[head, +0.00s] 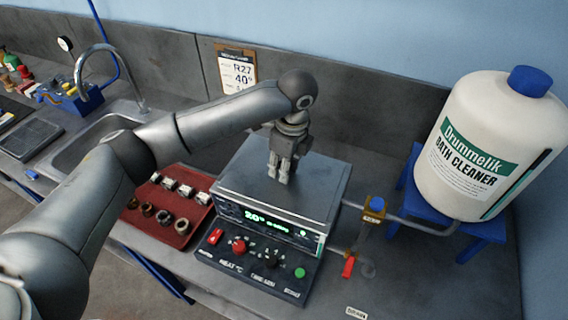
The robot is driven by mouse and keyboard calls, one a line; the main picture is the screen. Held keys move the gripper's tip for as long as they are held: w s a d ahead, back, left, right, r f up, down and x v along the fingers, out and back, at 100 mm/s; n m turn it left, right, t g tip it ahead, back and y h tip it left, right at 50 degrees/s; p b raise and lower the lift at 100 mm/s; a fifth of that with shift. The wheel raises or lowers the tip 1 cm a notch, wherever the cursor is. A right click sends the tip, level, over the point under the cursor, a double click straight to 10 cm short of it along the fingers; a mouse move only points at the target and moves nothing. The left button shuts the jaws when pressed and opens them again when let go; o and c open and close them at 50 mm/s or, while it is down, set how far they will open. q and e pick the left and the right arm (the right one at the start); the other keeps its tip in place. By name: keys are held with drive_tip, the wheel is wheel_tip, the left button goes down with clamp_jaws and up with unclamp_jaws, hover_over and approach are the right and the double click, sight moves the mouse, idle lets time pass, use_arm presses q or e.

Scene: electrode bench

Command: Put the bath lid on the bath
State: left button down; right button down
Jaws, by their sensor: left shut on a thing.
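The bath is a boxy metal unit (322,243) with a lit green display on its front, in the middle of the head view. A flat grey bath lid (240,172) lies over its top, lined up with the box; I cannot tell whether a thin gap remains under it. My left gripper (279,177) points down over the middle of the lid and is shut on the bath lid, with the gripped part hidden between the fingers. My right gripper is not in view.
A sloped control panel (255,267) with knobs fronts the bath. A red tray (150,213) with small parts sits left under my arm. A pipe with a valve (374,212) and a large cleaner bottle (482,150) on a blue stand are right. A sink (85,150) is at left.

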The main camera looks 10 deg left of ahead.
use_arm(q)
drive_tip(key=shift+f, duration=0.2)
drive_tip(key=c, duration=1.1)
unclamp_jaws()
drive_tip(key=shift+o, duration=0.2)
drive_tip(key=o, duration=0.5)
drive_tip(key=shift+r, duration=0.1)
